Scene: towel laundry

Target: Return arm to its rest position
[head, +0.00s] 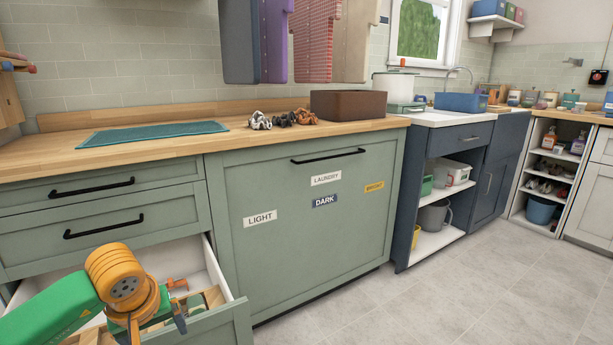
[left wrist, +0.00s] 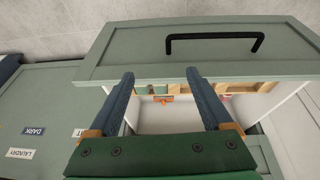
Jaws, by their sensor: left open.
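My left arm, green with an orange joint, comes in at the lower left of the head view. My left gripper (head: 157,322) is over the open bottom drawer (head: 240,318) of the sage-green cabinet. In the left wrist view my left gripper (left wrist: 160,78) has its two dark blue fingers spread wide, with nothing between them. The drawer front (left wrist: 190,62) with its black handle lies beyond the fingertips. A small orange item (left wrist: 163,99) and wooden dividers show inside the drawer. My arm hides part of the drawer's inside. My right gripper is not in view.
The wooden worktop (head: 180,144) holds a teal mat (head: 150,134), crumpled small cloths (head: 282,119) and a brown bin (head: 348,104). Towels (head: 310,40) hang above it. A labelled laundry front (head: 300,250) is shut right of the drawer. The tiled floor (head: 440,300) is clear.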

